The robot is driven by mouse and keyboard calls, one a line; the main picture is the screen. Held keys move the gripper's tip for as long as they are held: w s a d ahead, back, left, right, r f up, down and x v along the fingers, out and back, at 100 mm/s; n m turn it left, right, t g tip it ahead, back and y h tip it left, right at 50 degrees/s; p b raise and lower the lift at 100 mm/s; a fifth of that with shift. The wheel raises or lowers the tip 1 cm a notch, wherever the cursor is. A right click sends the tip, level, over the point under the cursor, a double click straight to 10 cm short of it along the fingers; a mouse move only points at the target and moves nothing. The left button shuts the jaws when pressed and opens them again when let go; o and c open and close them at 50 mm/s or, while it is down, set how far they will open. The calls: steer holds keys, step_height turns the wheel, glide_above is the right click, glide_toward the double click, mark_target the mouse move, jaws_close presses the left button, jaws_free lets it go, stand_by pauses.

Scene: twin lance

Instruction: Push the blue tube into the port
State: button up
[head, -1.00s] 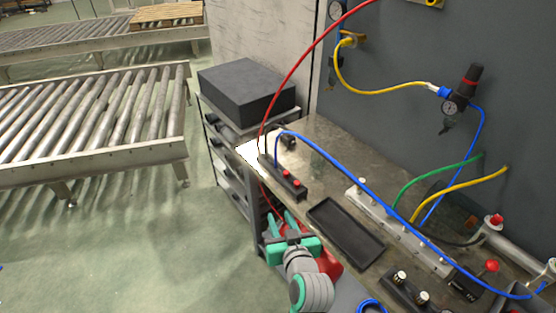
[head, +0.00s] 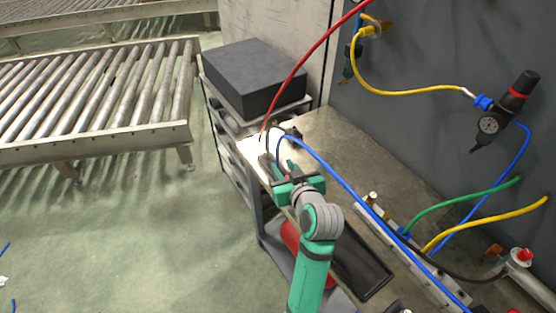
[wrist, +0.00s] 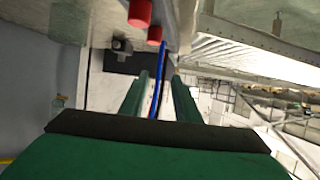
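The blue tube (head: 345,178) arcs across the bench; its far end bends down beside my gripper (head: 274,166) in the head view. In the wrist view my gripper (wrist: 160,78) is open, with its two green fingers apart and a stretch of the blue tube (wrist: 157,88) running between them. A gap seems to show on both sides of the tube. Two red caps (wrist: 155,34) stand just above the fingers in the wrist view. The port and the tube's tip cannot be made out; my gripper and arm cover the dark port block in the head view.
A red tube (head: 300,70) rises close behind my gripper. A black tray (head: 362,270) lies on the bench to the right of my arm. A large dark block (head: 255,78) stands on the cart behind. Green (head: 460,203) and yellow (head: 490,222) tubes run to the right.

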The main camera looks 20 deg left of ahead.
mark_target(277, 158)
steer(key=shift+x, duration=3.5)
steer(key=shift+w, duration=0.1)
jaws_close()
steer(key=shift+w+d, duration=0.1)
